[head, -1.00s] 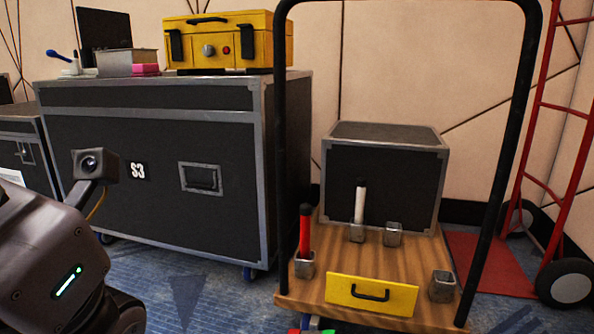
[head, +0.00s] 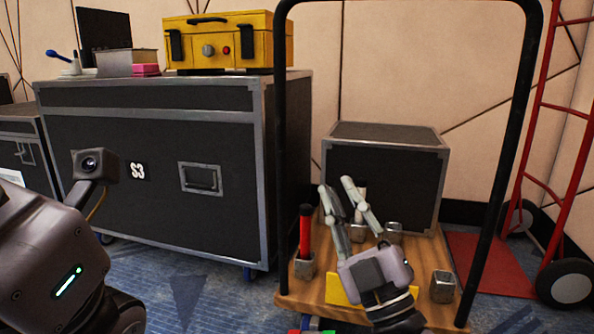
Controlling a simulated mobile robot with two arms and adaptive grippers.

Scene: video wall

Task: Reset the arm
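My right gripper (head: 347,183) has its two fingers apart and pointing up and away over the wooden cart deck (head: 310,296). It covers most of the yellow drawer front (head: 338,290) and part of the white-handled stick behind it. I see nothing held between its fingers, though the white stick (head: 360,190) shows behind them. A red stick (head: 306,232) stands upright in a metal cup (head: 304,265) left of the gripper. My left arm shows at the left edge, and its gripper is out of view.
A black case (head: 385,165) stands at the back of the deck. The cart's black handle frame (head: 281,150) rises around it. An empty-looking metal cup (head: 442,286) sits at front right. A large black case (head: 150,180) bearing a yellow box (head: 225,42) stands left. A red hand truck (head: 545,180) is right.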

